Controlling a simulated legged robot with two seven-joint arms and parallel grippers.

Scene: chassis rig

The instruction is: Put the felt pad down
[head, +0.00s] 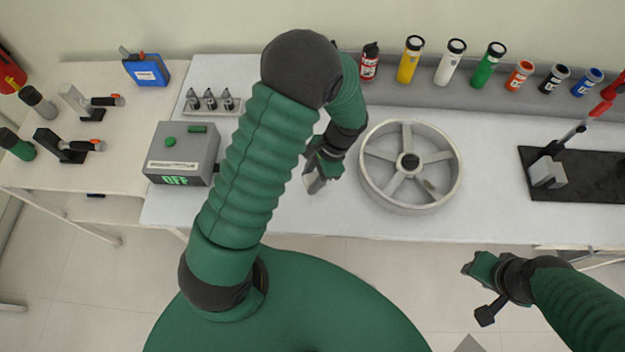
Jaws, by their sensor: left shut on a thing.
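My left gripper (316,176) is over the white tabletop, left of the spoked wheel. It is shut on a small grey piece (313,186), which I take to be the felt pad. The jaws hide most of it, and I cannot tell whether it touches the tabletop. My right gripper (472,268) is in front of the table's front edge, low at the right. I see nothing held in it, and its finger gap is unclear.
The grey spoked wheel (366,183) lies on the white table (300,222). A grey switch box (180,155) reading OFF stands at the left. Several bottles and rolls line the back ledge (400,92). A black base with a lever clamp (590,180) is at the right.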

